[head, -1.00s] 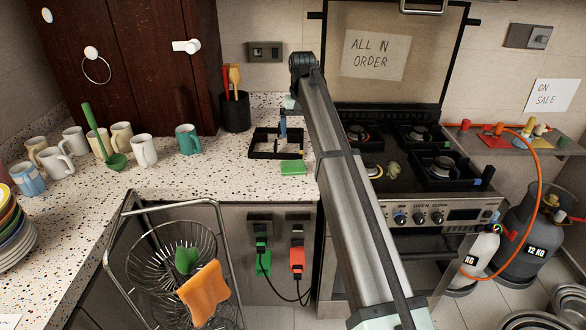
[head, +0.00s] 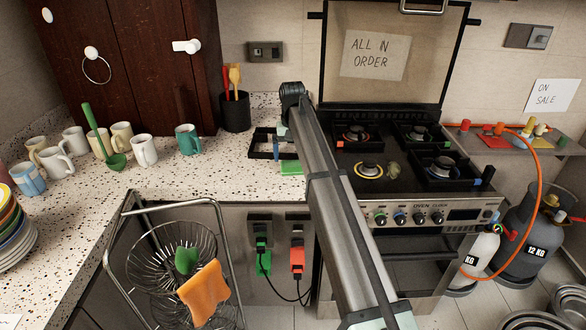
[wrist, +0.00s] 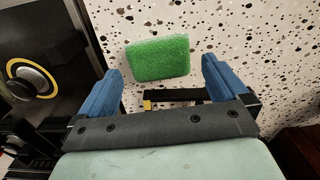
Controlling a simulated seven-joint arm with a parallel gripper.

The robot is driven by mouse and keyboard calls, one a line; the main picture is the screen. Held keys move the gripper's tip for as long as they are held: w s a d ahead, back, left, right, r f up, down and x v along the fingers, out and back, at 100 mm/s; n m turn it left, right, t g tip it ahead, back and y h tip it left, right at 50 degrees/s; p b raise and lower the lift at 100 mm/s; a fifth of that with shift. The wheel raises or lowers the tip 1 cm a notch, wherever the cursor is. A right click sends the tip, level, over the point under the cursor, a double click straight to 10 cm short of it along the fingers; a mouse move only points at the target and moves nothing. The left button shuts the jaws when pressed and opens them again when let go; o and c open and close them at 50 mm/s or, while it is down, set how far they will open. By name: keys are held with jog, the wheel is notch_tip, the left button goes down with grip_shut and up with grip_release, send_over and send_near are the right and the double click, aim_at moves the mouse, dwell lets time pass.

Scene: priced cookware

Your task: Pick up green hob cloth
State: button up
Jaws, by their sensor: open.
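A flat, textured green rectangular pad, apparently the green hob cloth (head: 291,168), lies on the speckled counter left of the stove. In the wrist view the green hob cloth (wrist: 157,58) lies flat, between and just beyond my blue fingertips. My gripper (wrist: 162,68) is open and empty, one finger toward each side of the cloth, apart from it. In the head view my arm hides most of the gripper and the cloth's right end. A pale greenish crumpled thing (head: 394,170) lies on the hob.
A black square pan support (head: 262,152) lies behind the cloth. A utensil pot (head: 235,110) and a teal mug (head: 187,140) stand to the left. The stove (head: 410,185) is just to the right. The counter's front edge is close to the cloth.

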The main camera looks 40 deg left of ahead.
aim_at(293, 163)
jog(key=f, duration=0.5)
jog(key=shift+w+a, duration=0.15)
jog(key=shift+w, duration=0.15)
jog(key=c, duration=0.7)
jog(key=shift+o, duration=0.2)
notch_tip(293, 163, up, 10)
jog(key=shift+r, duration=0.1)
